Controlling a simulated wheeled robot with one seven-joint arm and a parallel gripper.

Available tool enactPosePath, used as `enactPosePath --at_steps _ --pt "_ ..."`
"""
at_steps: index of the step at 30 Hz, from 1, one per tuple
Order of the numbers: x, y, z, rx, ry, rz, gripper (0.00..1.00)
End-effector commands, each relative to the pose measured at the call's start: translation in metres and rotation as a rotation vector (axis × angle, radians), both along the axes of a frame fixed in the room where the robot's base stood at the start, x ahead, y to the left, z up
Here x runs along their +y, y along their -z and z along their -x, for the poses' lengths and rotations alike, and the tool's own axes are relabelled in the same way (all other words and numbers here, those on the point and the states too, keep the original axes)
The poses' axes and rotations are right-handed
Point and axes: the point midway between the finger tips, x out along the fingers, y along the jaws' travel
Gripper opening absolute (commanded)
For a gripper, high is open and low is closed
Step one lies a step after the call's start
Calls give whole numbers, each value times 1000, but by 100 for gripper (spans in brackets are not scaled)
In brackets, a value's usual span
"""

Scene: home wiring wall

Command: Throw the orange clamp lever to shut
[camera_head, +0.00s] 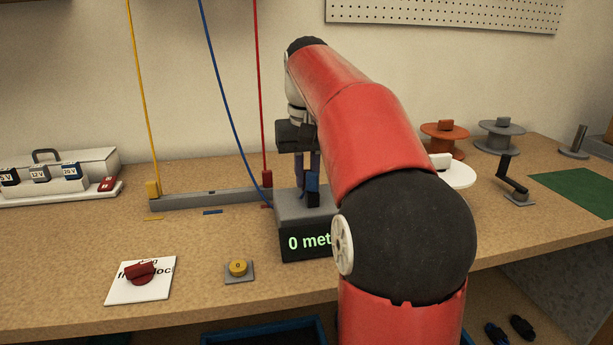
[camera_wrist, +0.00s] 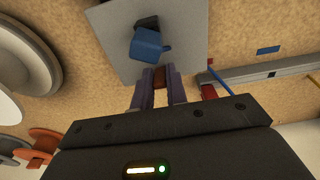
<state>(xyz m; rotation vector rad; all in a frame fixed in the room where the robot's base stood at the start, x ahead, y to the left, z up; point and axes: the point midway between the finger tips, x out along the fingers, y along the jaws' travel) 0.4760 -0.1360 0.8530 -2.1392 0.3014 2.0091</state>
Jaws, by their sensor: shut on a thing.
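The grey meter box (camera_head: 300,208) stands on the bench, its front display reading "0 met" with the rest hidden by my arm. My gripper (camera_head: 306,172) points down over the top of the box. The lever is hidden in the head view.
A grey rail (camera_head: 210,199) with yellow (camera_head: 153,188) and red wire ends lies left of the box. Spools (camera_head: 444,138) and a crank (camera_head: 512,178) stand right.

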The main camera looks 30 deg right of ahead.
Motion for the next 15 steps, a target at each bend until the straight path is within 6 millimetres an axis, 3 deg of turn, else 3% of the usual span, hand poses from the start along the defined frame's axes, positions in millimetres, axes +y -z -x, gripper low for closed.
enactPosePath --at_steps 1,7,15 --pt "1 7 2 -43 1 13 0" --pt "2 7 7 -164 0 48 0" --pt "2 2 8 -194 -1 56 0"
